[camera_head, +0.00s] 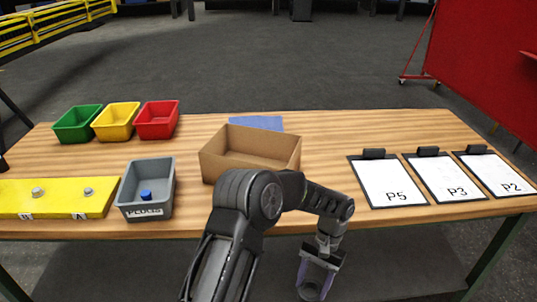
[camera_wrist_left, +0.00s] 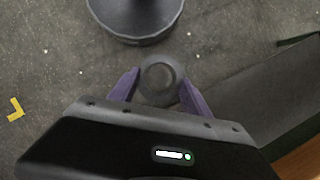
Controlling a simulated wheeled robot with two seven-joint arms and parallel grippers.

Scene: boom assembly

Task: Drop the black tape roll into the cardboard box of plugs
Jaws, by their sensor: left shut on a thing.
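My left gripper (camera_head: 313,284) hangs in front of the table's near edge, below the tabletop, pointing down. It is shut on a dark grey ring-shaped thing, apparently the black tape roll (camera_head: 310,291). The roll also shows between the purple fingers in the left wrist view (camera_wrist_left: 160,78). The open cardboard box (camera_head: 252,168) stands on the table behind my left arm, up and left of the gripper. Its visible inside looks empty, but part of its floor is hidden. My right gripper is not in view.
Green (camera_head: 77,129), yellow (camera_head: 116,128) and red (camera_head: 157,126) bins stand at the back left. A yellow board (camera_head: 60,205) lies at the front left. Three clipboards (camera_head: 390,192) lie at the right. A blue sheet (camera_head: 258,123) lies behind the box.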

